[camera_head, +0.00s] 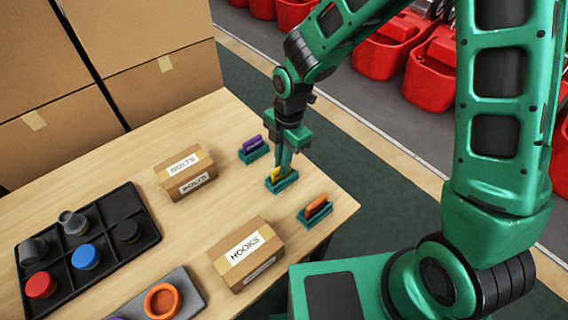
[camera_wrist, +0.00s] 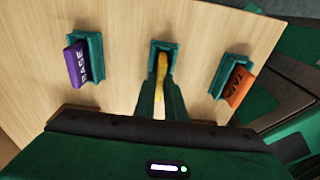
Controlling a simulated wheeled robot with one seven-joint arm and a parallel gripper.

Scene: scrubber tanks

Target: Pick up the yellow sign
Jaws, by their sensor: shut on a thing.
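The yellow sign (camera_head: 275,174) stands in the middle green holder (camera_head: 289,182) on the wooden table, partly hidden by my fingers. In the wrist view the yellow sign (camera_wrist: 161,72) shows as a thin strip between my fingertips, with its holder (camera_wrist: 155,46) around its far end. My gripper (camera_head: 282,168) points down from above and is shut on the sign. It also shows in the wrist view (camera_wrist: 161,88). The sign's lower edge is hidden, and I cannot tell whether it is clear of the holder's slot.
A purple sign (camera_head: 252,143) and an orange sign (camera_head: 316,206) stand in holders on either side. Boxes labelled BOLTS (camera_head: 186,172) and HOOKS (camera_head: 245,252) sit to the left. A black compartment tray (camera_head: 60,258) holds several caps. Stacked cardboard boxes (camera_head: 160,90) stand behind.

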